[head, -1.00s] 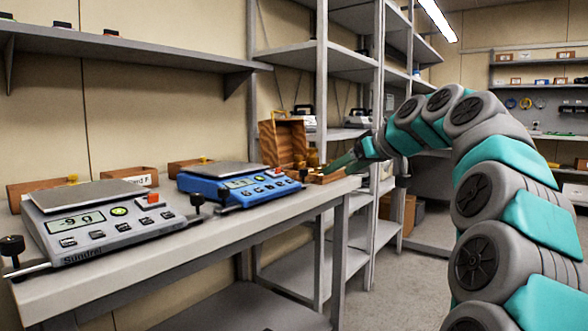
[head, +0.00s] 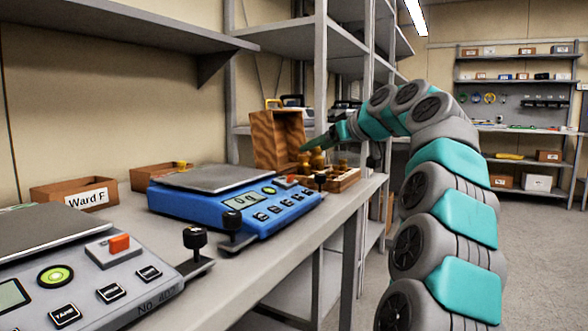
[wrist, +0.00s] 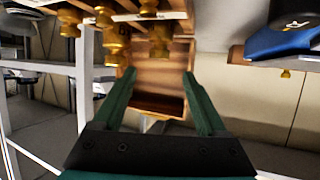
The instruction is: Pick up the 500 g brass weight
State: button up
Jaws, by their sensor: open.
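Several brass weights (head: 317,159) stand in an open wooden weight box (head: 347,181) at the far end of the bench. Its lid (head: 275,138) stands upright behind them. In the wrist view, brass weights (wrist: 160,42) hang from the top of the upside-down picture, beyond the fingertips. No marking is readable, so I cannot tell which is the 500 g one. My gripper (wrist: 160,75) is open and empty, with the wooden lid (wrist: 160,70) seen between its green fingers. In the head view my gripper (head: 318,141) is by the lid, just above the weights.
A blue scale (head: 240,203) reading 0 g stands on the bench (head: 265,280) before the box. A grey scale (head: 75,275) is at the near left. Wooden bins, one labelled Ward F (head: 75,195), line the wall. A metal shelving rack (head: 318,90) rises behind the box.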

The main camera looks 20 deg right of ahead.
aim_at(303, 156)
jog(key=shift+f+x, duration=0.2)
jog(key=shift+x, duration=1.55)
jog(key=shift+f+x, duration=0.15)
jog(key=shift+x, duration=1.65)
jog(key=shift+s+d, duration=0.15)
jog(key=shift+d, duration=0.05)
grip_shut()
jog(key=shift+r, duration=0.1)
